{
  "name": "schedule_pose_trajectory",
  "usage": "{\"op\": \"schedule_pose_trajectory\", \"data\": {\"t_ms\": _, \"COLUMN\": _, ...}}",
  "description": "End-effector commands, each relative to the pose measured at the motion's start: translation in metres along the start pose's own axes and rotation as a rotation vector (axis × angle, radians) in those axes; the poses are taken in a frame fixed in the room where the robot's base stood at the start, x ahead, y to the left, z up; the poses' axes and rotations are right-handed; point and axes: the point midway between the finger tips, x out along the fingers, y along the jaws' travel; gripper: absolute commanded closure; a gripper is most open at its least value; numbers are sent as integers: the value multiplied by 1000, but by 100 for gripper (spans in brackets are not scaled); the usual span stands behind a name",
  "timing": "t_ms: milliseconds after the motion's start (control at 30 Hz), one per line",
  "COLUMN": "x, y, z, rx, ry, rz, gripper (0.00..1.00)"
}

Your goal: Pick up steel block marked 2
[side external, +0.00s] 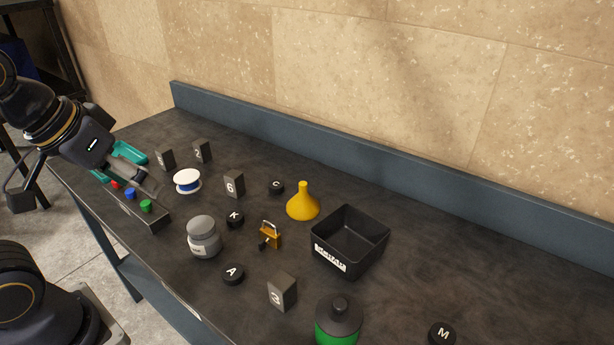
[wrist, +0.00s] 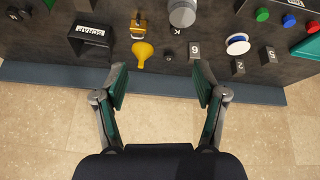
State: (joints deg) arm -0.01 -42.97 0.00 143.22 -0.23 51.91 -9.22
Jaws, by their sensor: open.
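The steel block marked 2 (wrist: 238,67) is a small dark grey upright block with a pale numeral. It stands right of my gripper (wrist: 159,68) in the wrist view, near the table's wall-side edge. In the side view I take the rear block (side external: 203,151) to be it, its numeral being too small to read surely. My gripper (side external: 140,173) is at the left end of the table there, left of that block and apart from it. My gripper is open and nothing shows between its fingers.
Block 5 (wrist: 270,53), block 6 (wrist: 195,50) and a blue-white spool (wrist: 238,44) stand close to block 2. A blue-grey ledge (side external: 400,190) borders the wall.

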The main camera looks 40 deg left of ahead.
Motion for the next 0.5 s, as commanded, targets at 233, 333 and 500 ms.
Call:
{"op": "schedule_pose_trajectory", "data": {"t_ms": 233, "x": -48, "y": 18, "z": -93, "rx": -860, "ry": 55, "rz": 122, "gripper": 29}}
{"op": "schedule_pose_trajectory", "data": {"t_ms": 333, "x": -54, "y": 9, "z": -158, "rx": -1314, "ry": 30, "rz": 154, "gripper": 29}}
{"op": "schedule_pose_trajectory", "data": {"t_ms": 500, "x": -28, "y": -41, "z": -261, "rx": -2005, "ry": -3, "rz": 168, "gripper": 29}}
